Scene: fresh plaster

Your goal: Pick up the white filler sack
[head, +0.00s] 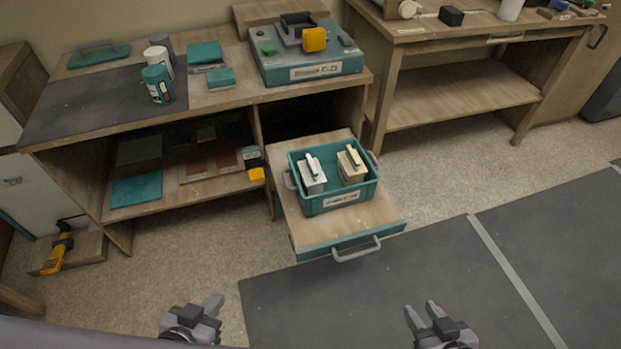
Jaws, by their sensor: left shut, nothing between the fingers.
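A teal crate (340,201) stands on the pulled-out drawer (310,232). A white block-shaped pack (313,180) with a pale strip on top sits in its left half; it looks like the white filler sack, though its label is too small to read. A similar beige pack (352,171) sits beside it on the right. My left gripper (214,302) is shut and empty at the bottom of the head view, in front and left of the drawer. My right gripper (421,307) is open and empty, in front and right of the drawer. Both are well apart from the crate.
The workbench (210,103) behind holds cups, teal pieces and a teal case (312,69). A yellow-and-black item (254,163) stands on its shelf near the drawer. The drawer handle (356,249) juts forward. A second bench (450,95) stands right; floor between is clear.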

